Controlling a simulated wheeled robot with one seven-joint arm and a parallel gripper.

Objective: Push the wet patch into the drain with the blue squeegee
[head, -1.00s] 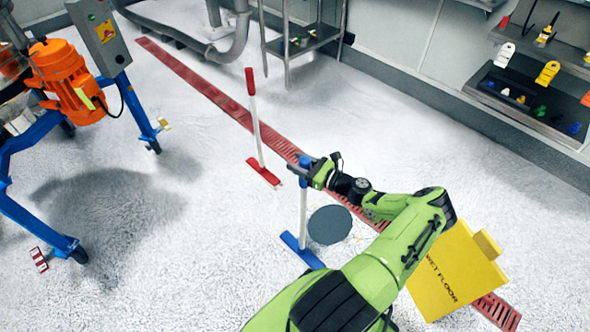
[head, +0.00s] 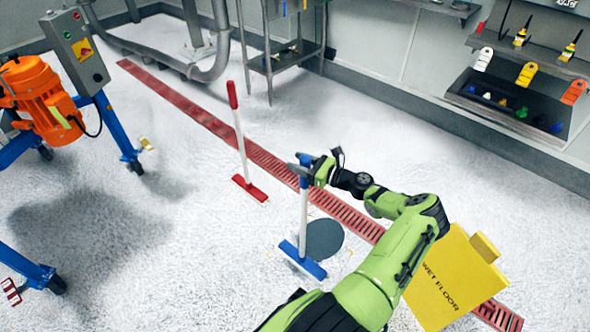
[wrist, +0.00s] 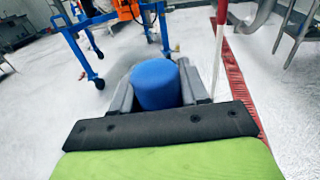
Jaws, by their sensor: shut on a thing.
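The blue squeegee (head: 303,213) stands upright, its blue head on the floor and its blue-topped white handle in my gripper (head: 312,168). In the wrist view, the blue handle top (wrist: 155,83) sits between the two grey fingers of my gripper (wrist: 163,95). The dark, round wet patch (head: 325,238) lies on the floor just behind and to the right of the squeegee head, which overlaps its near-left edge in the picture. The red slotted drain (head: 343,213) runs diagonally across the floor, behind and right of the patch.
A red squeegee (head: 240,150) stands upright by the drain, left of my gripper. A yellow wet-floor sign (head: 452,278) stands at the right, by the drain. A blue-framed machine with an orange motor (head: 38,97) is at left. Open floor lies between.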

